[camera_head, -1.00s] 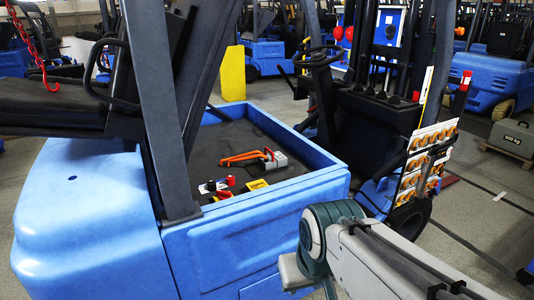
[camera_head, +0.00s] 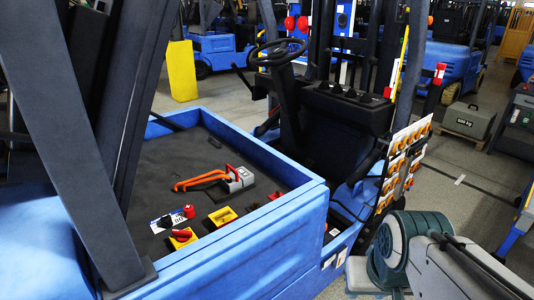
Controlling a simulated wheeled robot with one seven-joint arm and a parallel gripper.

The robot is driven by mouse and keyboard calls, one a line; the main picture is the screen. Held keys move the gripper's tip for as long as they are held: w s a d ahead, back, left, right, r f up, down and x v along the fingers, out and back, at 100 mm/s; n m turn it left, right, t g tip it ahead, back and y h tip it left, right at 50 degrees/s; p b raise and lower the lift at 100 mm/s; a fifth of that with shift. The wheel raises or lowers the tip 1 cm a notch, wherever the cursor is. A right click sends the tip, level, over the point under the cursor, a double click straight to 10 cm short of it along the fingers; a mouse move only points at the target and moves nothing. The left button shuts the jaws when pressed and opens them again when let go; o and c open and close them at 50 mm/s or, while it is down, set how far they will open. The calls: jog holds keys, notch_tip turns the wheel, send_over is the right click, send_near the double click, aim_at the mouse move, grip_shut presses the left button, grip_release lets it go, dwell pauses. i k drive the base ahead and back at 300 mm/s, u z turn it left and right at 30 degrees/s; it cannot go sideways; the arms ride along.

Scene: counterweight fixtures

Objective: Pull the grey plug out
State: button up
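A grey block-shaped plug (camera_head: 241,180) with a red handle lies in the dark-floored bay of a blue forklift (camera_head: 265,232). Orange cables (camera_head: 200,181) run from its left side. Whether it is seated in a socket cannot be told from here. My arm shows at the lower right, outside the bay and apart from the plug. My gripper is out of view.
Yellow pieces (camera_head: 222,216) and a red knob (camera_head: 189,211) sit in front of the plug. Thick dark posts rise at the left. A steering wheel (camera_head: 278,52) and levers stand behind.

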aim_at(235, 184)
jog(key=z, duration=0.15)
jog(key=i, duration=0.65)
jog(key=u, duration=0.65)
jog(key=i, duration=0.55)
jog(key=u, duration=0.55)
